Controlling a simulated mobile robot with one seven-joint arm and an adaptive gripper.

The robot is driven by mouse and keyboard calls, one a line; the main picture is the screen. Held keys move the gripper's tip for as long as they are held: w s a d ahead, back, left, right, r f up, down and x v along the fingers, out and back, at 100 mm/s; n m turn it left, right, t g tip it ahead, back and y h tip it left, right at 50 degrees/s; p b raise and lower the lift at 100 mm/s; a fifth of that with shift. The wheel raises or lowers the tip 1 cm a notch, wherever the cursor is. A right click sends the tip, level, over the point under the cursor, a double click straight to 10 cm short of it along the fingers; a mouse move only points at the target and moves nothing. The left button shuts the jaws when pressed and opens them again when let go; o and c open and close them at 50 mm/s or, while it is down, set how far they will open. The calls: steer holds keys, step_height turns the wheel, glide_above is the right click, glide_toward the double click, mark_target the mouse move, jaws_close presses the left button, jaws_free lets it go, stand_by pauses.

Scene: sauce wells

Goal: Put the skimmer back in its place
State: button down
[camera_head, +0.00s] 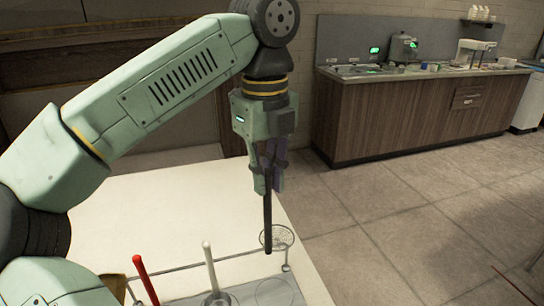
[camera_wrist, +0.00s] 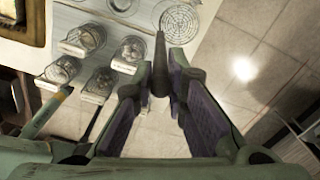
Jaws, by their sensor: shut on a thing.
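My gripper (camera_head: 268,180) is above the right side of the white table, pointing down. It is shut on the dark handle of the skimmer (camera_head: 268,228), which hangs nearly upright. The skimmer's round wire-mesh head (camera_head: 277,237) is low, near the end of a thin metal rail. In the wrist view the dark handle (camera_wrist: 160,60) stands between the finger pads (camera_wrist: 155,95), and the mesh head (camera_wrist: 180,22) shows beyond it. Whether the head touches anything below cannot be told.
The thin rail (camera_head: 180,267) crosses the table front. Red (camera_head: 147,280) and white (camera_head: 210,265) utensil handles rise beside it. A grey plate with a round outline (camera_head: 275,292) lies below. Several round wells (camera_wrist: 85,38) show in the wrist view. A wooden counter (camera_head: 410,115) stands apart.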

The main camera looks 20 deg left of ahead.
step_height(320, 180, down, 17)
steer(key=s+b, duration=0.1)
steer(key=b, duration=1.2)
steer(key=shift+s, duration=0.3)
steer(key=shift+f+b, duration=0.3)
steer(key=shift+f, duration=0.15)
stand_by(0.6)
steer(key=c, duration=1.5)
jaws_free()
steer(key=o, duration=0.8)
